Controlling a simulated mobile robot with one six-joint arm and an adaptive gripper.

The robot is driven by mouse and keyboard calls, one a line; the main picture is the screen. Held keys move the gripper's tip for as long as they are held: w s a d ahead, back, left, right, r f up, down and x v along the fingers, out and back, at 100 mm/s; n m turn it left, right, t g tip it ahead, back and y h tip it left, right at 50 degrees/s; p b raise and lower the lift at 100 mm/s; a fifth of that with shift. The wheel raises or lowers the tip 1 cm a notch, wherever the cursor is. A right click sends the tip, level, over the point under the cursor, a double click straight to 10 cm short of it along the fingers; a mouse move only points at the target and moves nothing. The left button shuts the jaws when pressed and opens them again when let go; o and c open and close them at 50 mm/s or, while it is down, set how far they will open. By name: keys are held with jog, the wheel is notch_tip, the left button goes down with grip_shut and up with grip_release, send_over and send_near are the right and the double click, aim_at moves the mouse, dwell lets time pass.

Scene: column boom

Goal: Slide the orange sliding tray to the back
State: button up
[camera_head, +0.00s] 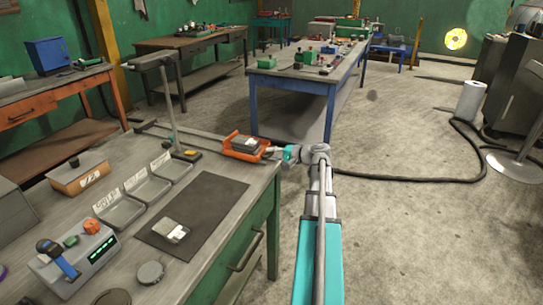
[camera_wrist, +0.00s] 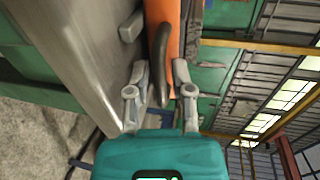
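The orange sliding tray (camera_head: 231,149) sits at the right end of a dark rail along the far edge of the green workbench, with a dark boxy item (camera_head: 245,143) in it. My gripper (camera_head: 273,152) is at the tray's right end, just off the bench edge. In the wrist view the tray's orange side (camera_wrist: 175,25) is ahead, with a dark curved handle (camera_wrist: 159,60) coming toward me. My gripper's fingers (camera_wrist: 161,72) stand on either side of the handle, with gaps visible, so they look open. Contact with the handle is not clear.
The rail (camera_head: 185,132) runs left from the tray. Grey bins (camera_head: 147,188), a dark mat (camera_head: 205,205) and a device with a display (camera_head: 75,262) occupy the nearer bench.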

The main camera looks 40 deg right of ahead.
dwell(0.3)
grip_shut()
jog(key=shift+w, duration=0.15)
